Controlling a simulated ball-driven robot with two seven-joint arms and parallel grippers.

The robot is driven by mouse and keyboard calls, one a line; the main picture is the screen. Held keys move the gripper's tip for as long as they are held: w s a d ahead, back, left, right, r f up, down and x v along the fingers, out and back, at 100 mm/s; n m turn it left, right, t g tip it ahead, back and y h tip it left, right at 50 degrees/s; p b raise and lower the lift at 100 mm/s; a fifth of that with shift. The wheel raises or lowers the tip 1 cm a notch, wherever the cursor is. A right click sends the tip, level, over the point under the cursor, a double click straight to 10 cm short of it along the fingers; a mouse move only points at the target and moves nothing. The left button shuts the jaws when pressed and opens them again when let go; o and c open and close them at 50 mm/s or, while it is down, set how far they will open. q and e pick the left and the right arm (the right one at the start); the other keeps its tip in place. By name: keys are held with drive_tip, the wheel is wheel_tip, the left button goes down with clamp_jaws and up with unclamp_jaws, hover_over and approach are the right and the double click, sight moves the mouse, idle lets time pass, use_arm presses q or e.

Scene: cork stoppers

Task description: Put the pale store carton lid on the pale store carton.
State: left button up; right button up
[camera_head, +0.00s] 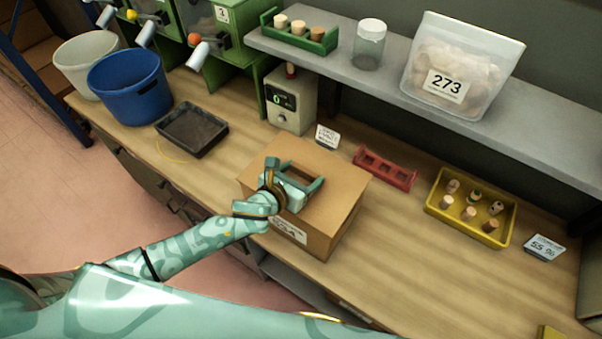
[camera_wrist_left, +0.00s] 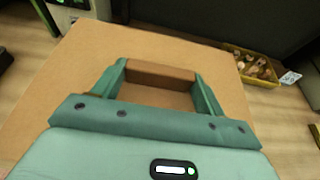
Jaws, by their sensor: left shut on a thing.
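The tan store carton (camera_head: 330,230) stands on the wooden bench with a label on its front. The flat tan carton lid (camera_head: 335,186) is over its top; I cannot see a clear gap between them. The lid fills much of the left wrist view (camera_wrist_left: 70,85). My left gripper (camera_head: 303,173) is above the lid, its two fingers on either side of a raised brown block on the lid (camera_wrist_left: 160,73), shut on it. The seam between lid and carton is too small to judge. My right gripper is not in view.
A red rack (camera_head: 385,170) and a yellow tray (camera_head: 470,232) with several corks lie right of the carton. A counter device (camera_head: 291,100) stands behind. A black tray (camera_head: 191,130) and blue bin (camera_head: 129,88) are left. A grey shelf (camera_head: 480,120) overhangs the back.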

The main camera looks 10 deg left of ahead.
use_arm(q)
drive_tip(key=o, duration=1.1)
drive_tip(key=shift+c, duration=0.2)
drive_tip(key=v, duration=1.6)
drive_tip(key=shift+s+a, duration=0.15)
